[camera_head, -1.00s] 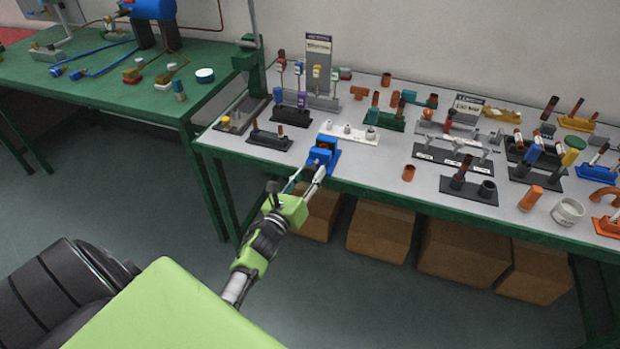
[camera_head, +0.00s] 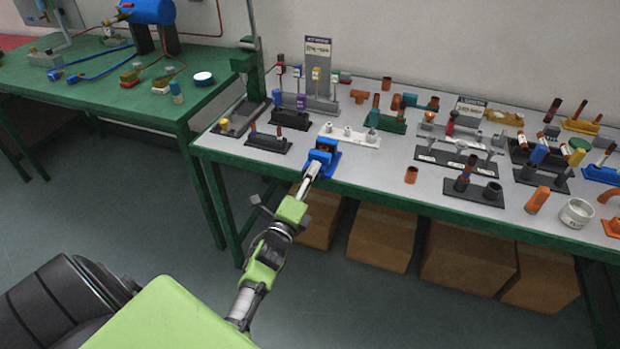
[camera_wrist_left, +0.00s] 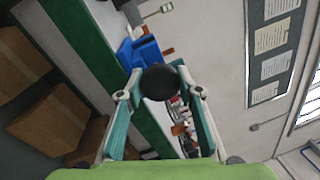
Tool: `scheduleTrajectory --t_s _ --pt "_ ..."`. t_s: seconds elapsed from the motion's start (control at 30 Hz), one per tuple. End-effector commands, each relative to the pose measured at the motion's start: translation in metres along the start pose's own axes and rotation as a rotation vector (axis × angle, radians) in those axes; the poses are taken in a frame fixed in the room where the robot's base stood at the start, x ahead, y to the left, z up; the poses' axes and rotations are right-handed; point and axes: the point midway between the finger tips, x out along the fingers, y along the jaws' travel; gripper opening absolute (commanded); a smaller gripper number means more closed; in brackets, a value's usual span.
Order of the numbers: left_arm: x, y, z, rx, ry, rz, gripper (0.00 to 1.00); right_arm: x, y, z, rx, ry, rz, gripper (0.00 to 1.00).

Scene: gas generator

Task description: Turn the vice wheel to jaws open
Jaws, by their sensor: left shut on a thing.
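The blue vice (camera_head: 322,157) stands at the front edge of the right table in the head view. It also shows in the left wrist view (camera_wrist_left: 143,50). Its round black wheel (camera_wrist_left: 159,82) faces my left wrist camera and sits between the fingers of my left gripper (camera_wrist_left: 163,93). In the head view my left gripper (camera_head: 311,176) reaches up to the front of the vice and hides the wheel there. The left gripper is shut on the wheel. How far the vice jaws stand apart is too small to tell. My right gripper is in neither view.
The grey table (camera_head: 395,166) with a green edge carries several fittings. A white rack (camera_head: 349,134) stands just behind the vice and a black rack (camera_head: 268,142) to its left. Brown boxes (camera_head: 381,238) stand under the table. A green table (camera_head: 110,99) is at the left.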

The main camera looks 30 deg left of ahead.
Motion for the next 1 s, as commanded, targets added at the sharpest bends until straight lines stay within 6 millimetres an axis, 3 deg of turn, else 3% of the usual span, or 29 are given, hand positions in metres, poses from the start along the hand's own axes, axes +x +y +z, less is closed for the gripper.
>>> scheduleTrajectory --t_s 0.47,1.0 --pt "0.000 -0.001 0.000 -0.452 -0.058 0.003 0.12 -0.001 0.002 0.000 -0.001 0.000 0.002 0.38" --pt "0.000 -0.002 0.000 -0.961 -0.122 0.006 0.12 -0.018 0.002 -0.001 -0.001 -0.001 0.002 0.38"
